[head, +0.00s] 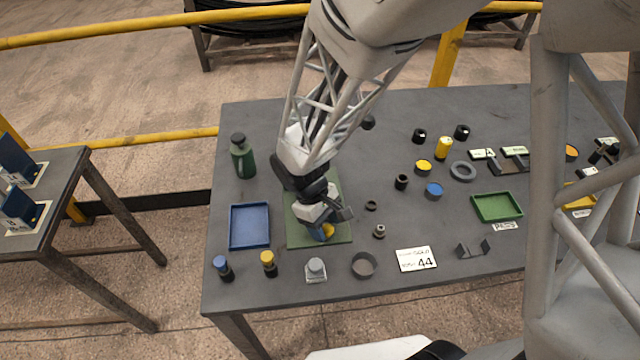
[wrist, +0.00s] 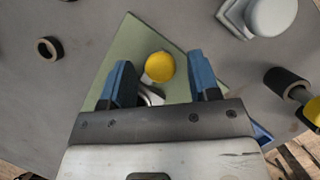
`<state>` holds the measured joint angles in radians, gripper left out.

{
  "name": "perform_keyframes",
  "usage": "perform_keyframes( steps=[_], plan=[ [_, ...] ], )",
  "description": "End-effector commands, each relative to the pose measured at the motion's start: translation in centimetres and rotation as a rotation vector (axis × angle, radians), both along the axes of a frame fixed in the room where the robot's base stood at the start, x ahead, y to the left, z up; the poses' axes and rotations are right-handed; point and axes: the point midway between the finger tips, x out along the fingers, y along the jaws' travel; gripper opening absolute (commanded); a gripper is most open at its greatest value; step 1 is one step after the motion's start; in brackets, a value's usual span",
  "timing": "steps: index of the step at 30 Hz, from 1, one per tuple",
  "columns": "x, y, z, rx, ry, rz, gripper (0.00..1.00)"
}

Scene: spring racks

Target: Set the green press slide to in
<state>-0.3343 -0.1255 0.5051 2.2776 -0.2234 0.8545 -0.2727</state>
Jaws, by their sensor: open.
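A green plate (head: 300,238) lies on the grey table under my gripper (head: 322,231). It also shows in the wrist view (wrist: 128,48). A round yellow knob (wrist: 159,67) is over the plate, with a shiny metal part (wrist: 151,94) just behind it, partly hidden by my gripper. The knob also shows in the head view (head: 328,230), beside the blue fingertips. My gripper (wrist: 160,80) is open, with one blue finger on each side of the knob and visible gaps between. I cannot tell how far the slide is in, as my gripper covers much of it.
A blue tray (head: 249,244) stands left of the plate and a dark green bottle (head: 242,160) behind it. A grey-capped item (head: 316,268) and a dark ring-shaped dish (head: 364,264) stand in front. A small dark ring (head: 371,205) lies to the right.

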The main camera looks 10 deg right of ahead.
Motion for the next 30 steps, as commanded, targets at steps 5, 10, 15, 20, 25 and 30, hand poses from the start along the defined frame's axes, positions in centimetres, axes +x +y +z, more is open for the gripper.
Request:
perform_keyframes(
  steps=[5, 10, 15, 20, 25, 30],
  plan=[
    [0.0, 0.0, -0.2, 0.001, -0.001, 0.000, 0.56],
    [0.0, 0.0, -0.2, 0.001, -0.001, 0.000, 0.53],
    [0.0, 0.0, -0.2, 0.001, -0.001, 0.000, 0.27],
    [0.0, 0.0, -0.1, 0.001, -0.001, 0.000, 0.02],
    [0.0, 0.0, -0.1, 0.001, -0.001, 0.000, 0.00],
    [1.2, 0.0, -0.1, 0.001, -0.002, -0.001, 0.00]
  ],
)
